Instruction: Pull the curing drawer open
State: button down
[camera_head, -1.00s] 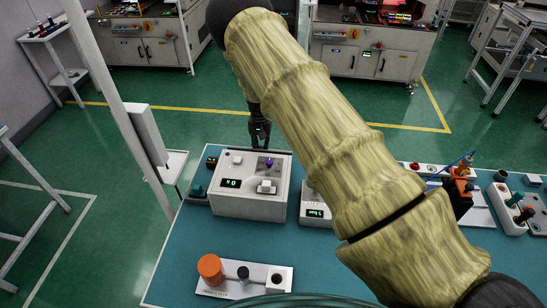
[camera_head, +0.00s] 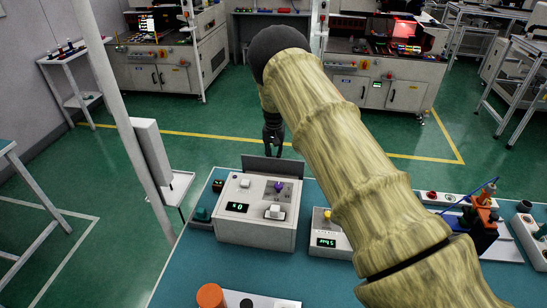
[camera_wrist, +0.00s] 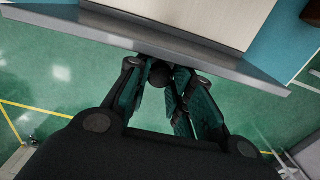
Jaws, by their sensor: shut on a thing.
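The pale box (camera_head: 258,222) with a small green display stands at the far edge of the teal table. A dark grey upright panel (camera_head: 262,167), which looks like the curing drawer's front, shows just behind its far side. My gripper (camera_head: 273,150) points down beyond that panel, at its far face. In the wrist view my gripper (camera_wrist: 168,78) has its fingers close together around a dark round knob-like piece (camera_wrist: 160,72), beside a grey edge. The fingers hide most of the piece. How far the drawer is out cannot be told.
A smaller unit with a display (camera_head: 329,241) stands right of the box, close to my arm. An orange-topped fixture (camera_head: 484,215) is farther right. A white post (camera_head: 125,130) and panel rise at the left. Green floor lies open beyond the table.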

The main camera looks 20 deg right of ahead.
jog(key=c, duration=1.2)
grip_release()
jog(key=shift+r, duration=0.1)
notch_tip(320, 180, up, 12)
